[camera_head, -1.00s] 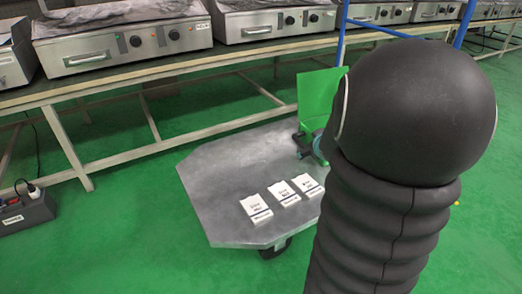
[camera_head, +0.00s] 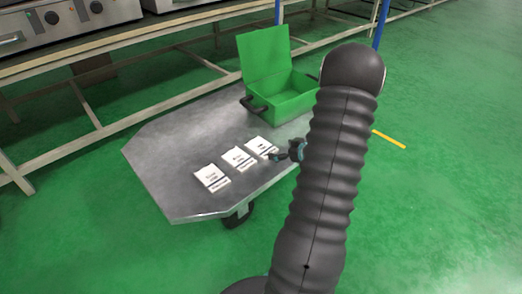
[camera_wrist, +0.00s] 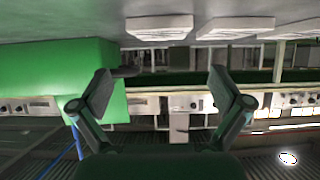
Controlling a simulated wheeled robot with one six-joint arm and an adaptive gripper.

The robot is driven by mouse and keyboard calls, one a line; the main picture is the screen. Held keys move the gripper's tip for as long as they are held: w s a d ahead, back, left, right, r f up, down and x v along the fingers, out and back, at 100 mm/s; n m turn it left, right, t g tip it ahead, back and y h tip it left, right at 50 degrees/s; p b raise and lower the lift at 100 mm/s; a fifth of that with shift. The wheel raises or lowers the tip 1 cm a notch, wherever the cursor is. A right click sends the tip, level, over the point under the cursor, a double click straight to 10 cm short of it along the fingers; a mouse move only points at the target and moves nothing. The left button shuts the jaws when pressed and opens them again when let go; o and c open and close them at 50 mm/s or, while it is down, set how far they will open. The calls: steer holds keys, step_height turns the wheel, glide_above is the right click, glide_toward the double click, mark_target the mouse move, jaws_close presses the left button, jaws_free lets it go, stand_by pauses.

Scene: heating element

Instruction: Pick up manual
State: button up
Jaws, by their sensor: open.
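Three white manuals lie in a slanting row on a grey metal cart top (camera_head: 165,150) in the head view: a left manual (camera_head: 211,177), a middle manual (camera_head: 238,158) and a right manual (camera_head: 261,147). My gripper (camera_head: 275,156) is beside the right manual, partly hidden by my arm. The wrist view appears upside down; my gripper (camera_wrist: 172,72) is open there with nothing between its fingers. In that view one manual (camera_wrist: 160,28) is above the fingers, with another manual (camera_wrist: 230,28) beside it. No contact with a manual is visible.
An open green toolbox (camera_head: 290,97) with its lid raised stands on the cart behind the manuals. A long workbench (camera_head: 100,121) with steel appliances (camera_head: 60,28) runs along the back. The cart's left part is bare.

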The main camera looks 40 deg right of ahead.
mark_target(263, 147)
steer(key=x, duration=0.4)
steer(key=shift+w+f, duration=0.1)
steer(key=shift+b+x, duration=0.9)
steer(key=shift+x, duration=1.8)
steer(key=c, duration=1)
